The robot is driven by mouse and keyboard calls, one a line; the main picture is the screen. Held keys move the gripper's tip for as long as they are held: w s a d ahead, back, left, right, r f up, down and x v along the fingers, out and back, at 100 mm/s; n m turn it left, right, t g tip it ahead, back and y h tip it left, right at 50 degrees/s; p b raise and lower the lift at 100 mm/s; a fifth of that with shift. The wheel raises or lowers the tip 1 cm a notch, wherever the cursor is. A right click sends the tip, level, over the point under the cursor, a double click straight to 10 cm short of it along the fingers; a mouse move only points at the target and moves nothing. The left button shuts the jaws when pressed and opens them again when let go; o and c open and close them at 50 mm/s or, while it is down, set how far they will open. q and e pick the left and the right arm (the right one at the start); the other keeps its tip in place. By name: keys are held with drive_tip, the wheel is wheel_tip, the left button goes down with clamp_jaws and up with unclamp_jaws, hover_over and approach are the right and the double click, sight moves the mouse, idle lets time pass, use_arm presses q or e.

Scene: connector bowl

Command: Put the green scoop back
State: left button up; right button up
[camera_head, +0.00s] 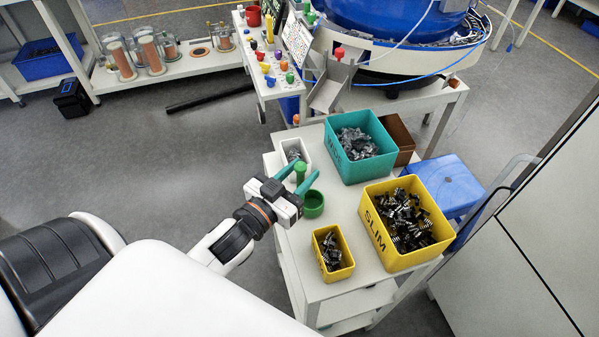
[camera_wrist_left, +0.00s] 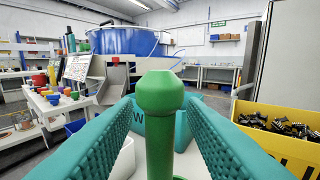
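The green scoop stands on the white table top, its round cup (camera_head: 314,205) in front of the small yellow bin's far side and its upright handle (camera_head: 300,171) rising beside the cup. My left gripper (camera_head: 307,168) has teal fingers, spread open on either side of the handle. In the left wrist view the knobbed handle (camera_wrist_left: 160,125) stands between the two fingers (camera_wrist_left: 160,105), with gaps visible beside its shaft. The scoop's cup is mostly hidden there. My right gripper is not in view.
A white bin (camera_head: 307,144) with grey parts stands just behind the scoop. A teal bin (camera_head: 346,176), a brown bin (camera_head: 404,138), a large yellow SLIM bin (camera_head: 388,262) and a small yellow bin (camera_head: 340,274) share the table. Bare table lies between them.

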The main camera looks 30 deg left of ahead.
use_arm(q)
drive_tip(key=shift+r, duration=0.1)
drive_tip(key=shift+r, duration=0.1)
drive_tip(key=s+a+b, duration=0.1)
drive_tip(key=s+b, duration=0.1)
drive_tip(key=s, duration=0.9)
drive_tip(key=s+a+f+n+g+y, duration=0.15)
drive_tip(key=f+g, duration=0.25)
drive_tip(key=f, duration=1.3)
drive_tip(key=s+a+f+m+g+y, duration=0.1)
drive_tip(key=s+f+g, duration=0.25)
drive_tip(key=f, duration=1.45)
drive_tip(key=s+d+f+g, duration=0.1)
drive_tip(key=s+f+g, duration=0.3)
drive_tip(key=s+f, duration=0.5)
drive_tip(key=s+d+f+m+g, duration=0.1)
drive_tip(key=s+d+f+g, duration=0.1)
drive_tip(key=s+f+g, duration=0.3)
drive_tip(key=s+f, duration=0.4)
drive_tip(key=f, duration=0.4)
drive_tip(key=shift+s+d+f, duration=0.15)
drive_tip(key=shift+s+f, duration=0.15)
drive_tip(key=shift+f, duration=0.05)
